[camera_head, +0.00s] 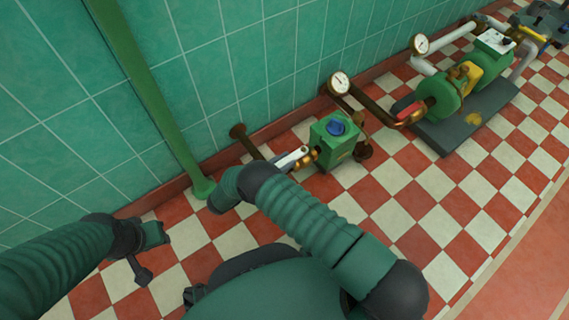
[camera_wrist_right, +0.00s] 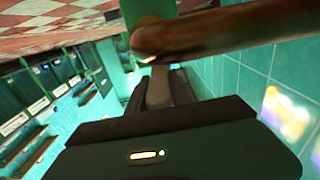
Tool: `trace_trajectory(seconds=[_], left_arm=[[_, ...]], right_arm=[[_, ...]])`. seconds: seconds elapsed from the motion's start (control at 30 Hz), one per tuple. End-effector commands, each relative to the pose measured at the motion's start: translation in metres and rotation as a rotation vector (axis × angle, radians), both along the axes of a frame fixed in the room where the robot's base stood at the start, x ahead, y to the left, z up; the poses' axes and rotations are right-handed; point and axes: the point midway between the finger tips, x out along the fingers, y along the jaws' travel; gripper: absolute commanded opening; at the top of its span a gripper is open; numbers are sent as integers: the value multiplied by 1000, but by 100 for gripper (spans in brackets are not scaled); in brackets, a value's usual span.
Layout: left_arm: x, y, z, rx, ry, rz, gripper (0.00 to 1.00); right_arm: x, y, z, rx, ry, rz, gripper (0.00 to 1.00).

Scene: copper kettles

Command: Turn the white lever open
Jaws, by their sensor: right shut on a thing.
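The white lever (camera_head: 291,158) shows in the head view beside a brass fitting on the left of a green box with a blue knob (camera_head: 335,128). My right arm reaches up to it, and the wrist partly hides the hand there. In the right wrist view my right gripper (camera_wrist_right: 160,82) is shut on the lever (camera_wrist_right: 158,92), which shows greyish in shade between the two dark fingers. The lever's exact angle is hard to tell. My left gripper (camera_head: 147,256) is open and empty, low on the left above the checkered floor.
A copper pipe (camera_wrist_right: 225,35) crosses close above the right fingers. A pressure gauge (camera_head: 339,83) stands behind the green box. A green pump (camera_head: 443,98) on a dark base is to the right. A green pole (camera_head: 150,95) stands by the tiled wall.

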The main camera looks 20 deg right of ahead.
Motion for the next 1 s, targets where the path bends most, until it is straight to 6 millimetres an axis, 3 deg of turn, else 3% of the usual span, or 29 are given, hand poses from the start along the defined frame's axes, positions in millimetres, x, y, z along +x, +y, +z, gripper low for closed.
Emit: trace_trajectory(seconds=[0.43, 0.47, 0.6, 1.0], left_arm=[[0, 0, -1, 0, 0, 0, 36], [0, 0, -1, 0, 0, 0, 36], [0, 0, -1, 0, 0, 0, 36], [0, 0, 1, 0, 0, 0, 36]], right_arm=[[2, 0, 0, 3, -1, -7, 0], [2, 0, 0, 3, -1, -6, 27], [2, 0, 0, 2, -2, -6, 46], [2, -3, 1, 0, -1, -6, 47]])
